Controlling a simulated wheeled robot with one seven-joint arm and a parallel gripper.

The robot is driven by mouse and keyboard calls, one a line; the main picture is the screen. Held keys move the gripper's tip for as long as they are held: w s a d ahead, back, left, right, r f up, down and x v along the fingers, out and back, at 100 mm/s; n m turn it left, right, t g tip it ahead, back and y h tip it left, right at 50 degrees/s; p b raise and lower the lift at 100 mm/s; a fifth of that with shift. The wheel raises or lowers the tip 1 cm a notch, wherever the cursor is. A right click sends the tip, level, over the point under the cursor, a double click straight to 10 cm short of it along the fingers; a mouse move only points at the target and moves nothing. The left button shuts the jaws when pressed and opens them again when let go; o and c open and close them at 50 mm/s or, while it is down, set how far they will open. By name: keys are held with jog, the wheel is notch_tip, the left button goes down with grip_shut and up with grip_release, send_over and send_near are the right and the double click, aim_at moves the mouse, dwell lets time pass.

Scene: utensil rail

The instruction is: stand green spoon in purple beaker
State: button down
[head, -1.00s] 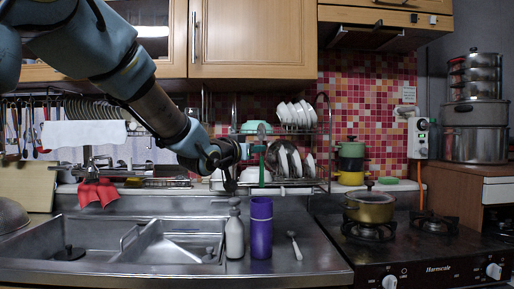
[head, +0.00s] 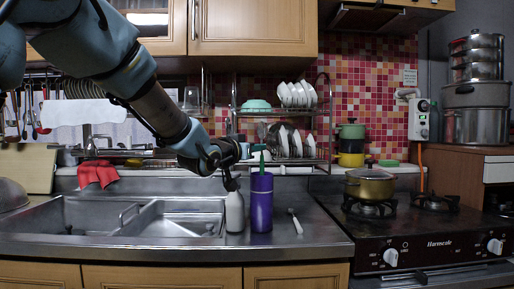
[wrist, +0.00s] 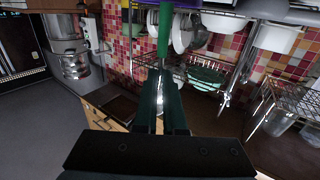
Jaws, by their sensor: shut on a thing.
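The green spoon (head: 262,158) is held upright by my gripper (head: 255,154), which reaches in from the left and is shut on it. The purple beaker (head: 261,205) stands upright on the counter directly under the spoon. The spoon's lower end is hidden at the beaker's mouth and appears to be inside it. In the wrist view the green handle (wrist: 165,30) runs from the fingertips (wrist: 162,72) to the top edge, where a little of the purple beaker (wrist: 187,3) shows. The spoon's upper end is hard to make out against the dishes.
A white bottle (head: 235,212) stands close to the left of the beaker, below my wrist. A small pale utensil (head: 295,221) lies to the right. The sink (head: 175,220) is at left, the stove (head: 410,235) at right. A dish rack (head: 280,160) stands behind.

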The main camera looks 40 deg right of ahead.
jog(key=shift+f+b, duration=2.15)
jog(key=shift+f, duration=0.65)
jog(key=c, duration=0.9)
grip_release()
send_near(261, 166)
jog(key=v, duration=0.2)
jog(key=shift+a+b, duration=0.35)
jog(key=shift+a, duration=0.1)
